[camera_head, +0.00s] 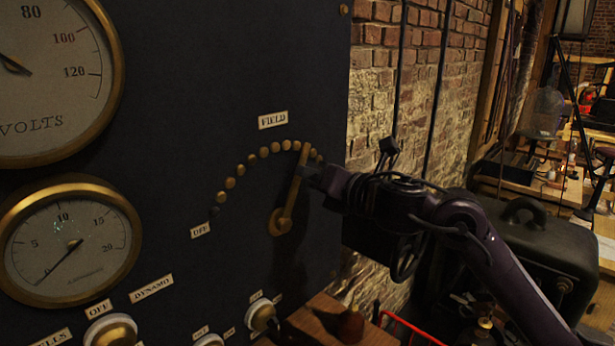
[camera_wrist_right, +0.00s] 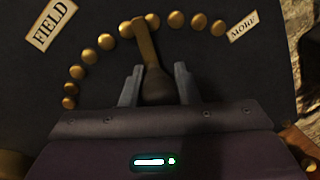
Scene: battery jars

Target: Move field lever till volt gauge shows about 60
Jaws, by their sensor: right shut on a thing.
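The brass field lever (camera_head: 290,198) is on the dark panel under the FIELD label (camera_head: 273,119). It points up and slightly right, its tip near the right part of the arc of brass studs. My right gripper (camera_head: 311,174) is at the lever from the right. In the right wrist view the lever's dark handle (camera_wrist_right: 157,87) sits between the two fingers of my right gripper (camera_wrist_right: 158,90), which is shut on it. The volt gauge (camera_head: 45,130) is cut off at the upper left; 80, 100 and 120 show. Only part of its needle shows, so I cannot read it. My left gripper is out of view.
A second brass-rimmed gauge (camera_head: 70,240) is below the volt gauge, its needle pointing near 0. Several knobs (camera_head: 262,316) line the panel's bottom. The arc runs from OFF (camera_head: 201,230) to MORE (camera_wrist_right: 243,25). A brick wall (camera_head: 385,110) stands to the right.

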